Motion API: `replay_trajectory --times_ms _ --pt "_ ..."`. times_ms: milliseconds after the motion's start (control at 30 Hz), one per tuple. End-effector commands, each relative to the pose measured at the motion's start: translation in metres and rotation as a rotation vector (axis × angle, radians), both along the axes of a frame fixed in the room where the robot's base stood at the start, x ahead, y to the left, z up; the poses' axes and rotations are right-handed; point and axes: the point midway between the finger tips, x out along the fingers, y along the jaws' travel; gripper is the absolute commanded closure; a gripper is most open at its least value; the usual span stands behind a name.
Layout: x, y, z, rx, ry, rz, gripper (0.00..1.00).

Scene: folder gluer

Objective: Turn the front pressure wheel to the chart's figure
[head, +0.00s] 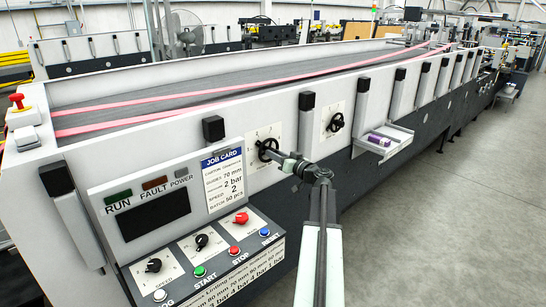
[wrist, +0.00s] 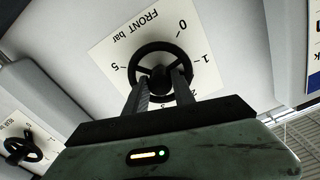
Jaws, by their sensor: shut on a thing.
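The front pressure wheel (head: 267,146) is a black handwheel on a white dial plate on the machine's side. In the wrist view the wheel (wrist: 150,47) and its plate (wrist: 112,52), marked "FRONT bar", appear upside down, with 0, 1 and 5 readable and the other figures partly hidden. My gripper (wrist: 162,84) is shut on the wheel, its two fingers reaching into it. In the head view my gripper (head: 277,156) covers the wheel's lower right. Where the wheel points is unclear. A chart (head: 225,277) below the panel has small, partly cut-off lines with bar figures.
The job card (head: 223,181) reads 70 mm, 2 bar and speed 2. Left of my arm is a panel with knobs and buttons, including a red knob (head: 241,218). The rear wheel (head: 337,122) and a small tray (head: 385,142) lie farther right. The floor at right is clear.

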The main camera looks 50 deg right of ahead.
Motion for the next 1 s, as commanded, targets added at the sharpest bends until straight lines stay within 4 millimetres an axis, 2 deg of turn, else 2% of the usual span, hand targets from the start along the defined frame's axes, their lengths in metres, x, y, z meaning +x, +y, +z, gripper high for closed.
replay_trajectory --times_ms 500,1000 --pt "0.0005 -0.0014 0.0011 -0.396 0.026 -0.003 1.00" --pt "0.0003 -0.0018 0.0009 -0.517 0.035 -0.003 1.00"
